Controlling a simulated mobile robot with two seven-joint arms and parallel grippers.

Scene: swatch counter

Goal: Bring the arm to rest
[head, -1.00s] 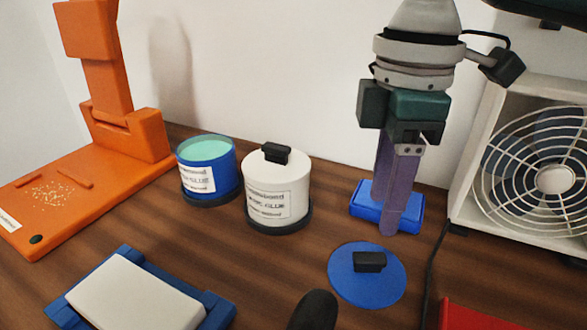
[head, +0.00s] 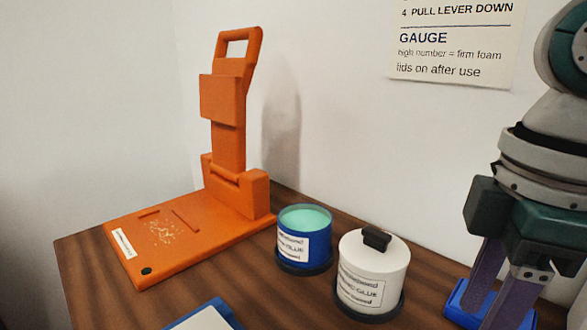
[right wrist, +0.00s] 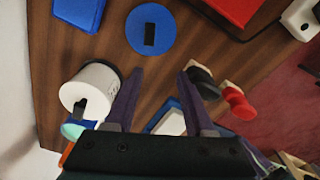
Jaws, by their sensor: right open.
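My right gripper (head: 495,300) hangs at the right of the head view, purple fingers pointing down, in front of a blue block (head: 458,303). In the right wrist view its fingers (right wrist: 160,75) are spread with nothing held between them. A blue jar (head: 304,246) with teal contents stands open on the counter. Beside it stands a white jar (head: 371,262) with a black-handled lid on. A round blue lid (right wrist: 136,32) with a black handle lies on the counter in the right wrist view. My left gripper is in neither view.
An orange lever press (head: 222,205) stands at the left of the counter (head: 80,265). A notice (head: 455,45) hangs on the wall.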

